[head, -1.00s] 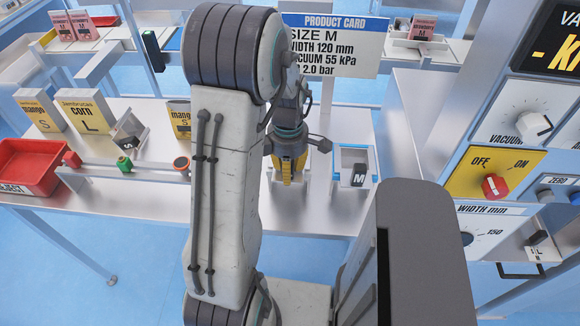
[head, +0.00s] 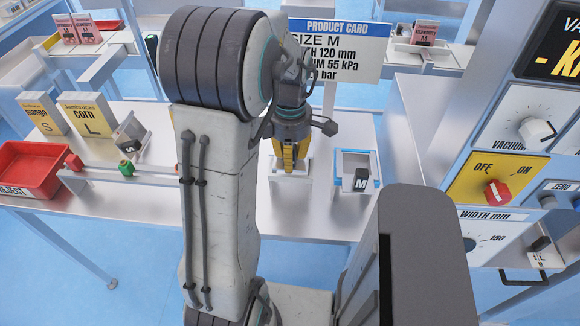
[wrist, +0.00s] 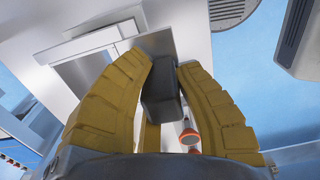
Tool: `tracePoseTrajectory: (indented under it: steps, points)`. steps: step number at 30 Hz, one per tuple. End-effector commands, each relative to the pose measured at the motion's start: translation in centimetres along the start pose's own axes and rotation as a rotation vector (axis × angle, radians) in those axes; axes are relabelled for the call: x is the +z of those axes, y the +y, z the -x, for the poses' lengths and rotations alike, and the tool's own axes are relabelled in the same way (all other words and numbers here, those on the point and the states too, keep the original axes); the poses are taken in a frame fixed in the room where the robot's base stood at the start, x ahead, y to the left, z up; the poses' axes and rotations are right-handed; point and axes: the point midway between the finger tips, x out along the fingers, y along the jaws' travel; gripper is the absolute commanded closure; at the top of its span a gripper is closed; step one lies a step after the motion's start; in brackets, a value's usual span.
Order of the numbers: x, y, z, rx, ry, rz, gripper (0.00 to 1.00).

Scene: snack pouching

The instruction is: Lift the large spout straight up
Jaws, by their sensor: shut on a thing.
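My gripper (head: 290,166), with yellow padded fingers, is over a pale holder on the metal table, left of the holder marked M. In the wrist view my gripper (wrist: 163,85) is closed on a dark grey block (wrist: 160,98), which I take to be the large spout's grip. A pale metal part shows beyond the block. The letter on it is not visible, and in the head view the fingers hide the spout. I cannot tell how far its lower end is clear of the holder.
A blue-edged holder (head: 343,161) with a dark M block (head: 361,179) stands close on the right. A product card (head: 335,45) rises behind. The control panel (head: 490,180) is at right. Pouches, a rail with knobs and a red reject bin (head: 33,168) are at left.

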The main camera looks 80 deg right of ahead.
Motion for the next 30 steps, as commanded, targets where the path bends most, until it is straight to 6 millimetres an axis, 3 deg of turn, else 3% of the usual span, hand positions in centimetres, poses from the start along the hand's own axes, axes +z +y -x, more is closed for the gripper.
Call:
tracePoseTrajectory:
  steps: [9, 18, 30]
  points:
    - [0.0, 0.1, 5.5, 0.007, -0.001, 0.000, 1.00]
    - [0.0, 0.1, 9.8, 0.005, -0.001, 0.000, 1.00]
    - [0.0, 0.0, 11.7, 0.002, 0.000, 0.000, 1.00]
